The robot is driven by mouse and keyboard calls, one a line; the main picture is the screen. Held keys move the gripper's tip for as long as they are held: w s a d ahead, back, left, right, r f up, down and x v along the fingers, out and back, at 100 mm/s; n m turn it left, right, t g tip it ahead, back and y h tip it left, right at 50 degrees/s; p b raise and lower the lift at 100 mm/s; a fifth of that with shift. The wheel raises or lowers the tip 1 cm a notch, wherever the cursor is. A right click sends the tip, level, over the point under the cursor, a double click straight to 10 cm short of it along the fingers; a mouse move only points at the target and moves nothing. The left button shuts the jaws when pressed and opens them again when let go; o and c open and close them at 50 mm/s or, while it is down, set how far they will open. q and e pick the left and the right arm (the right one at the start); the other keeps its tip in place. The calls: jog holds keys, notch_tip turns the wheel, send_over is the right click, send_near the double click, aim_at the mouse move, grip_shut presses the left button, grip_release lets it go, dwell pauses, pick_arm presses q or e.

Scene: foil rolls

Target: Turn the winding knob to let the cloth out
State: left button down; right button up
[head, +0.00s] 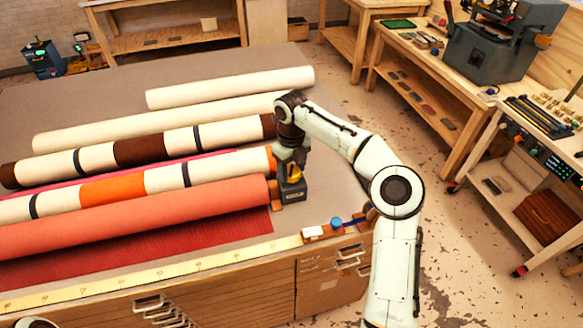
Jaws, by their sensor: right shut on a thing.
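The winding knob (294,179) is yellow and sits on a dark block at the right end of the rolls. My right gripper (292,166) points down from above and is shut on the knob; its fingers partly hide it. The coral-red roll (140,215) ends beside the block. A flat stretch of darker red cloth (160,238) lies on the table in front of this roll. My left gripper is out of view; only a bit of my left arm shows at the bottom left edge.
Several more rolls, striped (140,150) and cream (230,87), lie behind on the table (335,190). A yellow ruler strip (200,262) runs along the front edge, with small items (336,224) near its right end. Workbenches stand at the right.

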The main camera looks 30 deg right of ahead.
dwell(0.4)
jog(key=o, duration=1.1)
jog(key=shift+c, duration=0.2)
jog(key=shift+a+r, duration=0.1)
